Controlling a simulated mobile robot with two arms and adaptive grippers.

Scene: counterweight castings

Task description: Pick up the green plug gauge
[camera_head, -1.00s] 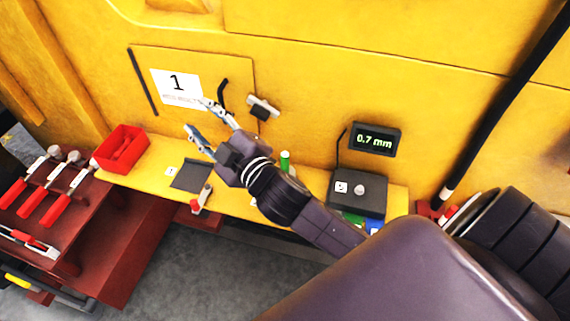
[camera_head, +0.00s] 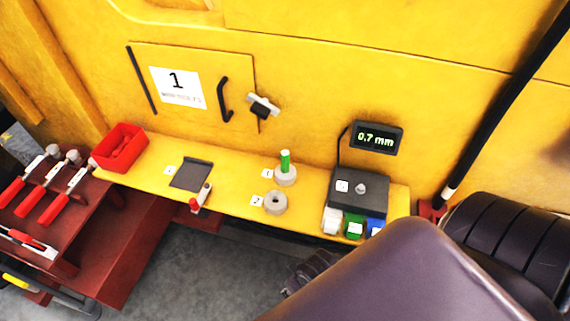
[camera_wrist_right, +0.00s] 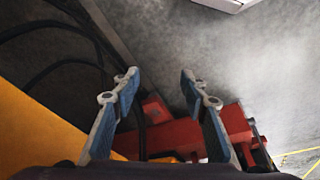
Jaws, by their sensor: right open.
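The green plug gauge (camera_head: 285,158) stands upright in a grey round holder (camera_head: 285,177) beside the label 1 on the yellow ledge. A second grey ring-shaped piece (camera_head: 275,203) lies by the label 2, with an open hole and nothing in it. My right gripper (camera_wrist_right: 165,92) shows in the wrist view, open and empty, with bare floor and red metal parts beyond its fingers. In the head view only part of my right arm shows below the ledge, and its fingers are hidden. The gauge does not show in the wrist view. My left gripper is not in view.
A black gauge block (camera_head: 358,192) with a 0.7 mm display (camera_head: 376,138) stands right of the holders. White, green and blue boxes (camera_head: 354,226) sit before it. A red bin (camera_head: 121,148), dark pad (camera_head: 191,174) and red-handled clamp (camera_head: 201,198) lie left.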

